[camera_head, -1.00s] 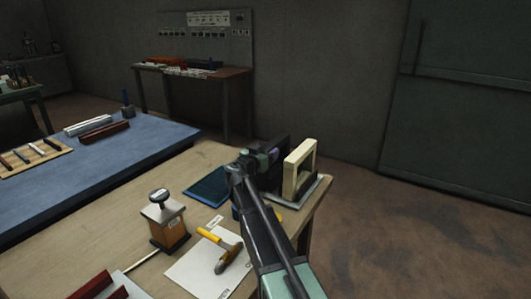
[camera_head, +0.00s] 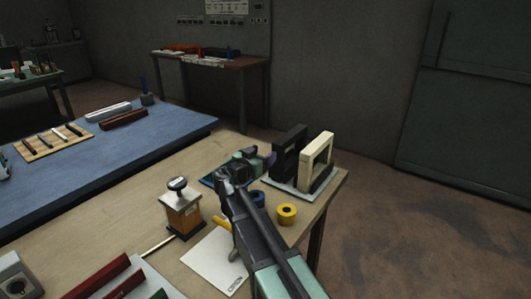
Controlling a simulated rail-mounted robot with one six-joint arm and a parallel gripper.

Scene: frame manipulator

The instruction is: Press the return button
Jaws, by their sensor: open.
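A light grey box (camera_head: 14,278) with a dark round part on its face sits at the lower left corner, partly cut off by the picture edge. It may carry the return button, but I cannot read any label on it. My gripper (camera_head: 266,158) is at the far end of my arm, above the back right of the wooden table and left of the dark frame. It is open, and I see nothing held in it. The grey box is far from it, to the lower left.
A dark frame (camera_head: 289,150) and cream frame (camera_head: 320,150) stand at the back right. A yellow roll (camera_head: 287,214), white sheet (camera_head: 205,268) and red bar (camera_head: 98,277) lie on the table. A blue-topped bench (camera_head: 85,165) adjoins.

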